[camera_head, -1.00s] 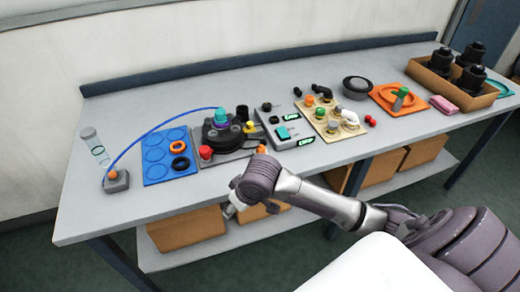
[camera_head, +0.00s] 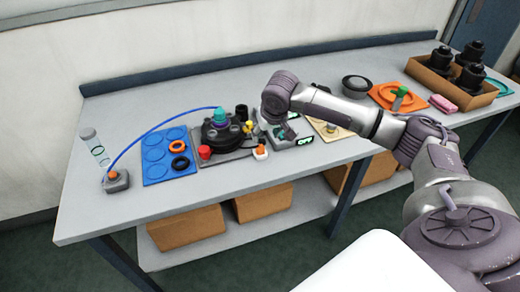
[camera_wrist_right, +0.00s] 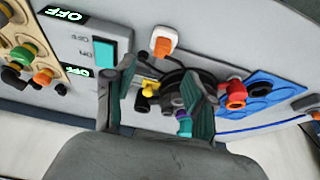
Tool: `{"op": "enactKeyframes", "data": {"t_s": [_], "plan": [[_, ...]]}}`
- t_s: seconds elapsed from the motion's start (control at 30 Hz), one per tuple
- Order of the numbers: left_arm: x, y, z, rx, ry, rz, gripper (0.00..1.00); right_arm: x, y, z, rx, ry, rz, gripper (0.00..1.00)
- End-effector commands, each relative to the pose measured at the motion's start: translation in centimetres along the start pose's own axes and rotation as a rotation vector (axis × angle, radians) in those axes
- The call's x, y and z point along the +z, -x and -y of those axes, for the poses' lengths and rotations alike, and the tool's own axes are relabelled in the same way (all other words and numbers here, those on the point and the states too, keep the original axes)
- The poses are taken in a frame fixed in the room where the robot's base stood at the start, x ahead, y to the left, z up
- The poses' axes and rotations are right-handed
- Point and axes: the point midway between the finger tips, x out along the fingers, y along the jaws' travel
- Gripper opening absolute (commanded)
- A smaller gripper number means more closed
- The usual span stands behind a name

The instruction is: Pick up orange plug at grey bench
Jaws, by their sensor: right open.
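A small orange plug with a white base (camera_head: 261,152) lies at the front of the grey bench (camera_head: 330,150), just right of the round black fixture. It also shows in the right wrist view (camera_wrist_right: 163,41), at the upper middle. My right gripper (camera_head: 275,130) is over the bench, close behind this plug and partly hidden by my wrist. In the right wrist view my right gripper (camera_wrist_right: 162,80) is open, its two fingers apart and nothing held between them. The plug appears beyond the fingertips, apart from them. My left gripper is not in view.
A switch box (camera_head: 305,141) and tan peg board (camera_head: 325,130), partly hidden by my arm, stand to the right. A blue tray (camera_head: 155,165) with rings lies left. The bench's front strip is clear.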

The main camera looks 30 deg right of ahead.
Motion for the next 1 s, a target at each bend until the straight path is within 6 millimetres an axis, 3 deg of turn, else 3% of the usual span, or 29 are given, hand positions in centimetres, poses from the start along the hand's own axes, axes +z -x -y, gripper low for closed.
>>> {"op": "enactKeyframes", "data": {"t_s": [0.1, 0.37, 0.67, 0.97, 1.0], "plan": [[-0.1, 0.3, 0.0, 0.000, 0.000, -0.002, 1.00, 0.0, -2.1, 0.0, 0.000, 0.000, 0.003, 0.55], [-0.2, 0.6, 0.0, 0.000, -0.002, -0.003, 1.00, -0.1, -4.2, 0.1, 0.000, 0.002, 0.000, 0.55], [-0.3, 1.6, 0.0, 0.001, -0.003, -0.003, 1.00, -0.2, -8.3, 0.4, 0.001, 0.003, 0.000, 0.55], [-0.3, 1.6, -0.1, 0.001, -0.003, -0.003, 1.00, -0.2, -9.0, 0.4, 0.000, 0.004, -0.002, 0.55], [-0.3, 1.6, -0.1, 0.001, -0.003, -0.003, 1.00, -0.2, -9.0, 0.4, 0.000, 0.004, -0.002, 0.52]]}}
